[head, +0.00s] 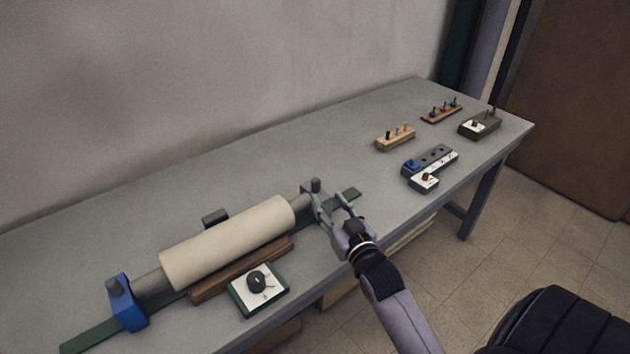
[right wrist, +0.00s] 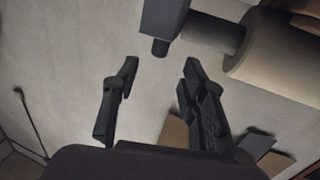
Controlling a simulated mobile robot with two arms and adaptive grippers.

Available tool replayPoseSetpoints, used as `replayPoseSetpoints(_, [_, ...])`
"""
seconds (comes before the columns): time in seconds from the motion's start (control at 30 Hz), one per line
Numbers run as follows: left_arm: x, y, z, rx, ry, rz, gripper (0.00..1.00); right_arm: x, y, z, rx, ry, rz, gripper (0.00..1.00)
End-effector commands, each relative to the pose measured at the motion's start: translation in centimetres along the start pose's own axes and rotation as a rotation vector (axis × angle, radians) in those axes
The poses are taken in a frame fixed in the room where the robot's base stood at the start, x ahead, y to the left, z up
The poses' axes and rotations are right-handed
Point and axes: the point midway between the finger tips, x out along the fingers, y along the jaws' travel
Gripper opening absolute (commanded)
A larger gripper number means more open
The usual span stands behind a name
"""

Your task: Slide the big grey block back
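The big grey block (head: 308,203) stands at the right end of the cream roller (head: 228,243), on a green rail along the table. It is partly hidden by my right gripper (head: 334,203) in the head view. In the right wrist view the grey block (right wrist: 164,18) is at the top, with a short dark stub and the roller's grey shaft to its right. My right gripper (right wrist: 160,70) is open there, its two fingers apart with nothing between them. The block lies beyond the fingertips; contact cannot be made out. My left gripper is not in view.
A blue block (head: 128,303) holds the roller's left end. A brown wooden bar (head: 240,270) and a dial box (head: 259,288) lie in front of the roller. Peg racks (head: 395,138) and small boxes stand at the table's right.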

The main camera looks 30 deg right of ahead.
Motion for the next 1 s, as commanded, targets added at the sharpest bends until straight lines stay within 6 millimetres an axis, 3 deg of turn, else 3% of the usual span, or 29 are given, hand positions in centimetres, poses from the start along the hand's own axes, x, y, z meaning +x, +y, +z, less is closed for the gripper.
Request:
replayPoseSetpoints(0.2, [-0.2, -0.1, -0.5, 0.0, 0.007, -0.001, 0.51, 4.9, 0.0, -0.2, -0.001, 0.003, 0.0, 0.39])
replayPoseSetpoints(0.4, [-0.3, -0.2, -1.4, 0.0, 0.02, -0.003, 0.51, 7.8, 0.0, -0.1, -0.001, 0.001, 0.0, 0.39])
replayPoseSetpoints(0.6, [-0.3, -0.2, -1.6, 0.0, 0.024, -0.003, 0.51, 9.0, 0.0, 0.0, -0.001, 0.0, 0.0, 0.39])
replayPoseSetpoints(0.87, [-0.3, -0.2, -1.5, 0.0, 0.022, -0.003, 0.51, 9.1, 0.0, 0.0, -0.001, 0.0, 0.0, 0.39])
replayPoseSetpoints(1.0, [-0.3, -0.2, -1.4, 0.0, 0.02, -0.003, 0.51, 9.1, 0.0, 0.0, -0.001, 0.0, 0.0, 0.3])
